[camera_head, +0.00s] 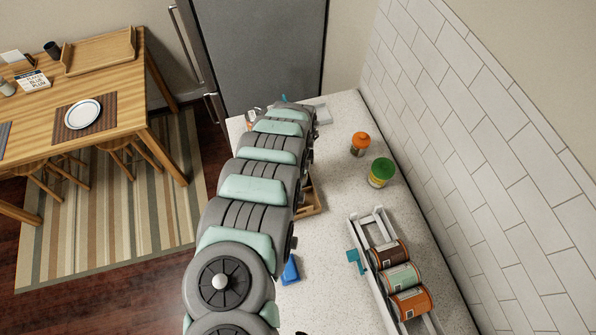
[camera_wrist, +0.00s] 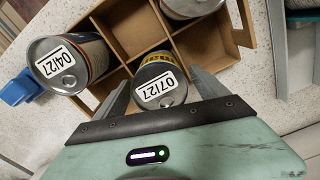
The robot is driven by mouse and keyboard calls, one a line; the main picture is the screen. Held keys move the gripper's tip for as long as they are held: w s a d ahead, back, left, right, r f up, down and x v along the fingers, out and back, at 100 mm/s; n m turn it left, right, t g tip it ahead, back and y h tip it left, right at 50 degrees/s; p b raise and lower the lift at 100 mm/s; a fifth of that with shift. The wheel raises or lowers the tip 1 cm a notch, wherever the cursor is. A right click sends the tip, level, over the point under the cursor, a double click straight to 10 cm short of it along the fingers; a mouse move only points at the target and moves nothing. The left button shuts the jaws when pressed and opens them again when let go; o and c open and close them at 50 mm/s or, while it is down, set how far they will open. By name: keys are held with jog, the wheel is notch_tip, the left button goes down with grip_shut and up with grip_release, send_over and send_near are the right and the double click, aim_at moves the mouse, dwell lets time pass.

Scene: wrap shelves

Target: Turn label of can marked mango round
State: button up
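In the head view three cans, brown (camera_head: 388,253), green (camera_head: 401,277) and orange (camera_head: 411,303), lie in a white rack (camera_head: 360,237). No mango wording is readable.
An orange-capped jar (camera_head: 360,146) and a green-lidded jar (camera_head: 381,172) stand on the counter by the tiled wall. A blue object (camera_head: 290,270) lies near the counter's front edge. My arm hides much of the box (camera_head: 314,202) in the head view.

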jog(key=shift+o, duration=0.2)
jog(key=shift+r, duration=0.1)
notch_tip(320, 180, up, 10)
jog(key=shift+r, duration=0.35)
dwell(0.3)
